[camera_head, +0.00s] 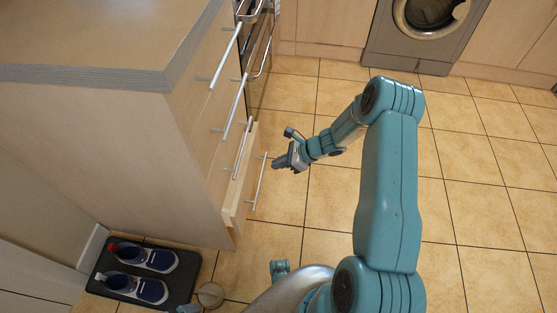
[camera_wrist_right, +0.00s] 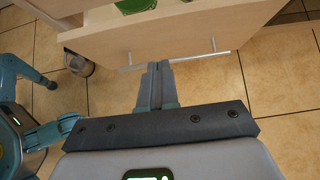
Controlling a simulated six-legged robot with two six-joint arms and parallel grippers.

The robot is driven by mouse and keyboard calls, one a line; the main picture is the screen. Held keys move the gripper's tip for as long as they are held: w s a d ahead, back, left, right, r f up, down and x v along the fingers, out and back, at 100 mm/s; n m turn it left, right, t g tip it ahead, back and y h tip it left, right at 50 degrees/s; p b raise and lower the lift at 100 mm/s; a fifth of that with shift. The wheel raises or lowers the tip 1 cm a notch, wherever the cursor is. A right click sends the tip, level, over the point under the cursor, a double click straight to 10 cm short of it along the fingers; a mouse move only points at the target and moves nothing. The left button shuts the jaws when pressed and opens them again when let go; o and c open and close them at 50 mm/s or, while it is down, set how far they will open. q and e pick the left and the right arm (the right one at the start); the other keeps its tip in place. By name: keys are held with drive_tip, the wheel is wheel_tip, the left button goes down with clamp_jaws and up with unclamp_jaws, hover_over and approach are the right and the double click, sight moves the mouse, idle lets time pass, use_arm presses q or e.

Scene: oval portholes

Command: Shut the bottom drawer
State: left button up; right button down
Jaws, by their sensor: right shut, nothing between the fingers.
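The bottom drawer (camera_head: 238,188) of the wooden cabinet stands partly open in the head view, its front out past the drawers above. Its silver bar handle (camera_head: 259,183) faces right. In the wrist view the pale drawer front (camera_wrist_right: 200,32) and handle (camera_wrist_right: 195,56) lie just ahead. My right gripper (camera_head: 278,163) is shut and empty, to the right of the drawer front. In the wrist view its fingertips (camera_wrist_right: 158,66) overlap the handle bar; I cannot tell whether they touch it. My left gripper is not in view.
A green item (camera_wrist_right: 134,5) lies inside the drawer. A black tray (camera_head: 190,283) with blue shoes (camera_head: 140,288) is on the floor at lower left. A washing machine (camera_head: 415,50) stands at the back. The tiled floor to the right is clear.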

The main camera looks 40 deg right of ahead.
sight(243, 168)
drive_tip(key=shift+w+a+f+b, duration=0.45)
drive_tip(key=shift+w+a+f, duration=0.15)
drive_tip(key=shift+w+a, duration=0.4)
drive_tip(key=shift+w+a+f+b, duration=0.4)
drive_tip(key=shift+w+a+f, duration=0.35)
drive_tip(key=shift+w, duration=0.3)
drive_tip(key=shift+w+a+f+b, duration=0.45)
drive_tip(key=shift+w+a+f, duration=0.05)
drive_tip(key=shift+w+a, duration=0.5)
drive_tip(key=shift+w+a, duration=0.85)
drive_tip(key=shift+w, duration=0.25)
drive_tip(key=shift+s+d, duration=0.1)
